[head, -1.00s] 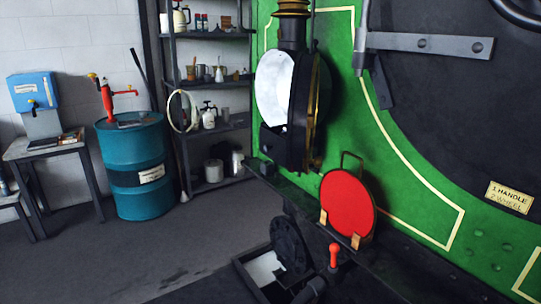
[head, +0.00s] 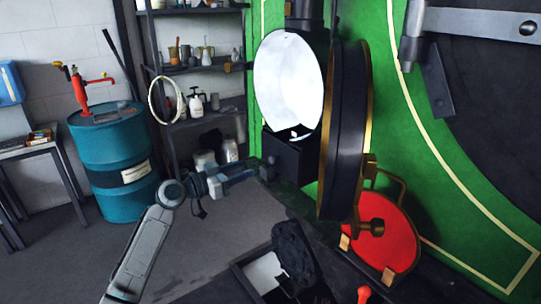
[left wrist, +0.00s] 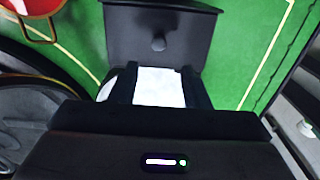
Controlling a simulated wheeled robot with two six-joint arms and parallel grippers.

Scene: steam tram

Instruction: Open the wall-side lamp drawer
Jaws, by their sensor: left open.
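The lamp stands on the green engine front, with a round white reflector (head: 289,80) and its round door (head: 345,130) swung open to the right. Below the reflector is a dark drawer box (head: 285,157) with a small knob on its left side. My left gripper (head: 243,180) is open and empty, just left of the box and slightly lower than the knob. In the left wrist view the drawer's dark front (left wrist: 190,40) and round knob (left wrist: 158,43) lie beyond my open fingers (left wrist: 158,85), apart from them. A white patch shows between the fingers. My right gripper is out of view.
A red disc (head: 395,240) leans on the shelf right of the lamp. An open dark box (head: 245,280) lies below. A shelf rack (head: 205,68), a blue drum (head: 118,175) and a table (head: 25,152) stand at the left. Floor between them is free.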

